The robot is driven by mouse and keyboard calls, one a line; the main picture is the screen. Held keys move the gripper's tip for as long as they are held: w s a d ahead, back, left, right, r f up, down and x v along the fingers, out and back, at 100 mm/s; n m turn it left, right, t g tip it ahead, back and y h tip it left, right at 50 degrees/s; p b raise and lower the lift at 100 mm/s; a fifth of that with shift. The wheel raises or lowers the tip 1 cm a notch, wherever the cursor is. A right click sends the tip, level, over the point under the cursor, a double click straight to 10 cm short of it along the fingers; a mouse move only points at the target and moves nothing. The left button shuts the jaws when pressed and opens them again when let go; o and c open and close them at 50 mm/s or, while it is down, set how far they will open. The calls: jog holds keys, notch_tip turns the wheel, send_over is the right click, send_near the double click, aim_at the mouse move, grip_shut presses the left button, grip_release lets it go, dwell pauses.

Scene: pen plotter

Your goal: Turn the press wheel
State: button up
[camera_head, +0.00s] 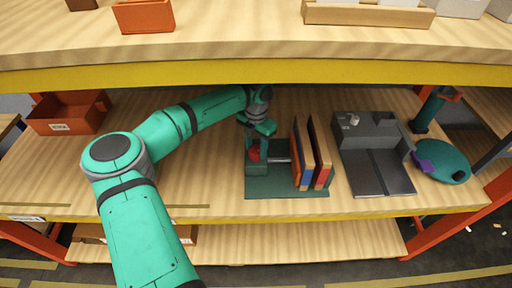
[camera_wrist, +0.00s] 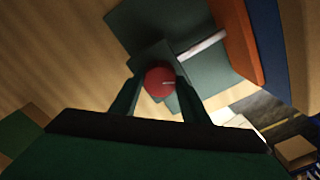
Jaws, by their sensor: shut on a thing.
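The press has a dark green base (camera_head: 285,192), an upright block and a pale metal rod (camera_head: 279,159) running towards upright books (camera_head: 319,150). A small round red wheel (camera_head: 254,154) is at the block, partly hidden in the head view by my gripper (camera_head: 258,138). In the wrist view, the red wheel (camera_wrist: 159,82) sits between the two fingers of my gripper (camera_wrist: 157,85), over the green block. My gripper is shut on the red wheel, one finger on each side. The rod (camera_wrist: 201,43) and an orange book (camera_wrist: 238,40) show beyond it.
A grey stepped device (camera_head: 376,150) stands right of the books, with a teal disc (camera_head: 446,163) beside it. An orange bin (camera_head: 68,113) is at the left. An upper shelf with a yellow edge (camera_head: 270,73) hangs above. Bare wood lies left of the press.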

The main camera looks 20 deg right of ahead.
jog(key=m, duration=0.4)
jog(key=shift+m, duration=0.3)
jog(key=m, duration=0.3)
jog(key=shift+m, duration=0.3)
jog(key=m, duration=0.5)
jog(key=shift+m, duration=1.7)
jog(key=shift+w+r, duration=0.1)
jog(key=o, duration=1.1)
jog(key=shift+c, duration=0.2)
jog(key=shift+a, duration=0.1)
